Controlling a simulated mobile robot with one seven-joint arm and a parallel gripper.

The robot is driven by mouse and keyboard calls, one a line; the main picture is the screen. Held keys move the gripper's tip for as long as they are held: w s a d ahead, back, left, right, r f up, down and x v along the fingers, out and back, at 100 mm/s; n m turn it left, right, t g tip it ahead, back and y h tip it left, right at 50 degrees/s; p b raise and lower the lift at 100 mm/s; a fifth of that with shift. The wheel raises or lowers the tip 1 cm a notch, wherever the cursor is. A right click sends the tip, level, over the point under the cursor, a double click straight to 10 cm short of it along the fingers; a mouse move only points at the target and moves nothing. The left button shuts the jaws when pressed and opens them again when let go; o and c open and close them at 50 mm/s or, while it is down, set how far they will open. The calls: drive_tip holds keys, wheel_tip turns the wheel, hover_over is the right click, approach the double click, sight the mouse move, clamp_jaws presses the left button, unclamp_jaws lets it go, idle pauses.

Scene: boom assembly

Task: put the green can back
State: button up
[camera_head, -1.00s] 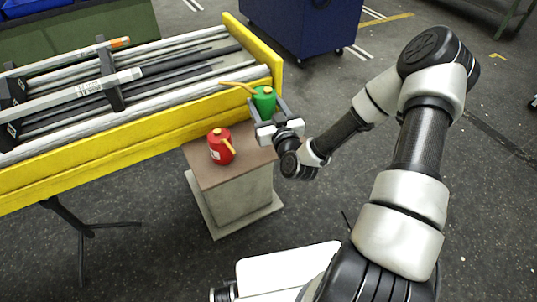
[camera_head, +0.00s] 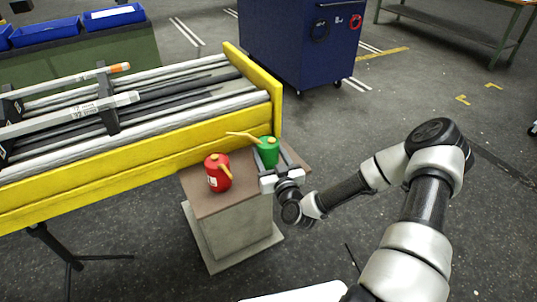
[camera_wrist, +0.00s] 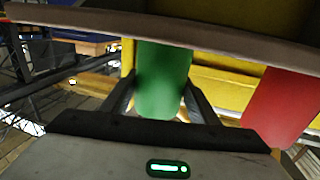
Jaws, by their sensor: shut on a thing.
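The green can (camera_head: 269,154), with a long orange-yellow spout pointing left, is upright over the back right of the small pedestal's brown top (camera_head: 215,201). My gripper (camera_head: 272,161) reaches in from the front right and is shut on its body. In the wrist view the green can (camera_wrist: 162,80) sits between the two dark fingers (camera_wrist: 160,98). A brown edge crosses that view and hides the can's end, so I cannot tell whether its base touches the pedestal top.
A yellow-sided trough (camera_head: 140,178) of long tubes lies close behind. A blue cabinet (camera_head: 285,45) stands further back. Floor to the right is open.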

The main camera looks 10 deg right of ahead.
drive_tip(key=shift+r, duration=0.1)
drive_tip(key=shift+f, duration=0.2)
drive_tip(key=o, duration=1.2)
drive_tip(key=shift+r, duration=0.1)
drive_tip(key=shift+s+r, duration=0.1)
drive_tip(key=shift+s, duration=0.1)
drive_tip(key=s, duration=0.4)
drive_tip(key=s+d, duration=0.1)
drive_tip(key=s, duration=0.2)
drive_tip(key=s+p, duration=0.1)
drive_tip(key=s, duration=0.3)
drive_tip(key=shift+s+d, duration=0.2)
drive_tip(key=shift+s, duration=0.1)
